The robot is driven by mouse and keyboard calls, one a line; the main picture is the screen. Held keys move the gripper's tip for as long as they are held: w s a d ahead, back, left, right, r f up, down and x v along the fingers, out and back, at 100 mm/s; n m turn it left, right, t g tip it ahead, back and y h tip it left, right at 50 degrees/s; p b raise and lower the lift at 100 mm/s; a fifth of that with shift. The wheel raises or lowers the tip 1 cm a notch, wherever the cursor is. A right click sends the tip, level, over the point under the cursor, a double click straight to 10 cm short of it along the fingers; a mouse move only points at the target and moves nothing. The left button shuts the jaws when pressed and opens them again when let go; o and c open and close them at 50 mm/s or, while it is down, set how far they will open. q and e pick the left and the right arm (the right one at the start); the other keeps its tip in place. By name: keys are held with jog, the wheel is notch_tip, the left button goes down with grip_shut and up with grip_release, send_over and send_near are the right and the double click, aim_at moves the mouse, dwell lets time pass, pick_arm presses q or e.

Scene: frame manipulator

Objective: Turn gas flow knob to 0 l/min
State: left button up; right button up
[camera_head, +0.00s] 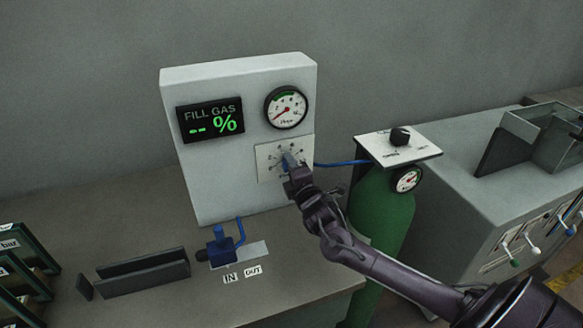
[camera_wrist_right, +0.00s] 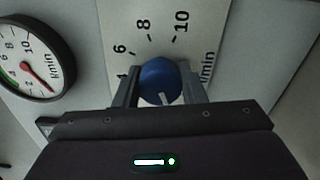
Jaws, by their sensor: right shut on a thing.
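The gas flow knob is a round blue knob (camera_wrist_right: 160,80) with a white pointer line, on a white scale plate (camera_head: 268,160) marked in l/min on the front of the grey panel (camera_head: 195,180). In the right wrist view the plate shows 6, 8 and 10. My right gripper (camera_wrist_right: 160,92) is shut on the knob, one finger on each side. In the head view my right gripper (camera_head: 290,168) reaches the plate from the lower right and covers most of the knob. The round gauge (camera_head: 286,107) above the plate has a red needle. My left gripper is not in view.
A display (camera_head: 210,119) reads "FILL GAS -- %". A green gas cylinder (camera_head: 382,210) with a black knob (camera_head: 400,136) on top stands right of the panel, close to my right arm. A blue valve (camera_head: 220,246) sits on the bench below.

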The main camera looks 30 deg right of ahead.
dwell(0.3)
jog(key=o, duration=1)
jog(key=b+v, duration=0.1)
jog(key=v, duration=0.6)
jog(key=shift+s+b, duration=0.35)
jog(key=shift+b, duration=0.05)
jog(key=shift+a, duration=0.1)
